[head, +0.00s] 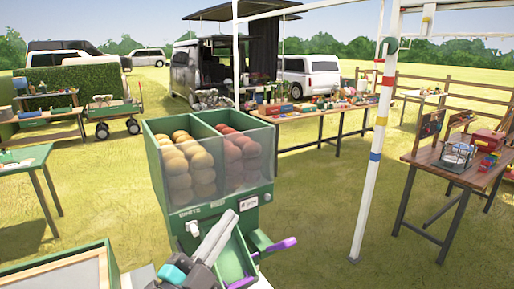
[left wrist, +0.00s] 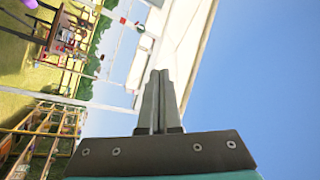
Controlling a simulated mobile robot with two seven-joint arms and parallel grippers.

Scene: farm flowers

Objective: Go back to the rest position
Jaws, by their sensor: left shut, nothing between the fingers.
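My left gripper (head: 226,222) is in the lower middle of the head view, with its grey fingers together and nothing between them. It is in front of the lower part of a green dispenser (head: 178,222), and I cannot tell if it touches it. In the left wrist view the same gripper (left wrist: 159,74) points up the picture, with its two fingers side by side against the sky and a pale canopy. My right gripper is in neither view.
The dispenser has clear-fronted bins of orange balls (head: 184,165) and red balls (head: 238,160). Purple-ended levers (head: 279,245) stick out beside its green chute. A white canopy post (head: 376,150) stands right of it. A wooden table (head: 452,165) is farther right. Grass between is open.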

